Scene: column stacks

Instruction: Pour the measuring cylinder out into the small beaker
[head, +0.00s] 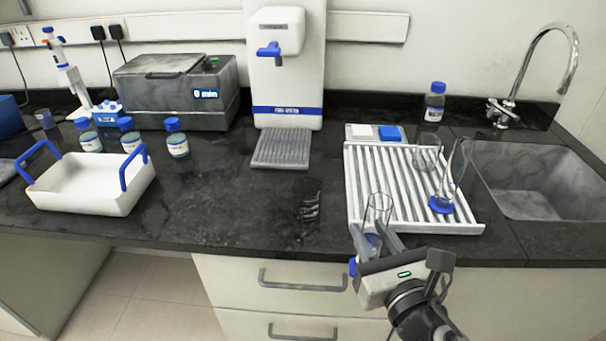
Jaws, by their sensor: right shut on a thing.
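My right gripper (372,238) is shut on a clear glass vessel (379,207), which looks like the measuring cylinder. Its open rim shows above the fingers, at the front left corner of the drying rack. Its lower part is mostly hidden by the gripper, and I cannot tell how much liquid it holds. A small clear beaker (308,200) stands on the dark counter to the left of the gripper, apart from it. Its contents are hard to make out. My left gripper is not in view.
A white ribbed drying rack (398,190) holds a clear glass (428,145) and tall glassware with a blue base (441,205). The sink (540,180) is at right. A dispenser (287,75), several blue-capped bottles (177,145) and a white tray (85,195) stand left. Counter around the beaker is clear.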

